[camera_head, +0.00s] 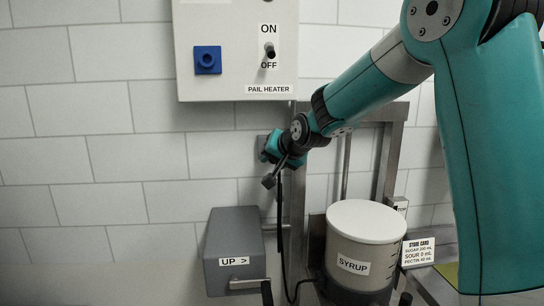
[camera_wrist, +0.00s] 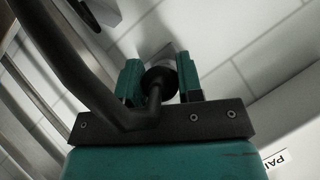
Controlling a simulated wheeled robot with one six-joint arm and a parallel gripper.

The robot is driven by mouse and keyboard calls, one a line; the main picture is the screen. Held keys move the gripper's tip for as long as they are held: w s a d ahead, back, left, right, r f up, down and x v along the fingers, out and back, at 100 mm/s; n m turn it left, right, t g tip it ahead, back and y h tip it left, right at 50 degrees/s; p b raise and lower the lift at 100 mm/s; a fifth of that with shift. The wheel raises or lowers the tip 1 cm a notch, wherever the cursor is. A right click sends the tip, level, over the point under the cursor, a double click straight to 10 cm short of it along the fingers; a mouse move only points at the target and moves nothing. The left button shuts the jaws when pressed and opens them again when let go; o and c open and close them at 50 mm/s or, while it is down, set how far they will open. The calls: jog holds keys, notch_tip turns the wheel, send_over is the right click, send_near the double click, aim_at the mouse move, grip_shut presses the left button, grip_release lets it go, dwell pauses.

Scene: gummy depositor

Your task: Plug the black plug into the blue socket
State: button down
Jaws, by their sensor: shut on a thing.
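The blue socket (camera_head: 207,60) is on the front of a pale control box, left of the ON/OFF switch. My gripper (camera_head: 270,150) is below and to the right of the socket, in front of the tiled wall. In the wrist view my gripper (camera_wrist: 160,75) has its two teal fingers on either side of the round black plug (camera_wrist: 158,82), shut on it. The plug's thick black cable (camera_wrist: 85,75) bends away to the left in the wrist view. In the head view the plug is too small to make out clearly. The plug is apart from the socket.
The control box (camera_head: 230,25) carries a switch (camera_head: 270,50) and a PAIL HEATER label. Below stand a grey box (camera_head: 234,240) marked UP with a handle, and a lidded SYRUP pail (camera_head: 365,222) beside a metal frame (camera_head: 388,165). A cable hangs down between them. The wall left is clear.

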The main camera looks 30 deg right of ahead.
jog(key=shift+s+a+b, duration=0.35)
jog(key=shift+s, duration=0.45)
jog(key=shift+s, duration=0.1)
jog(key=s, duration=0.1)
jog(key=s+a+b, duration=0.1)
jog(key=s, duration=0.1)
jog(key=s+a, duration=0.1)
jog(key=shift+s, duration=0.25)
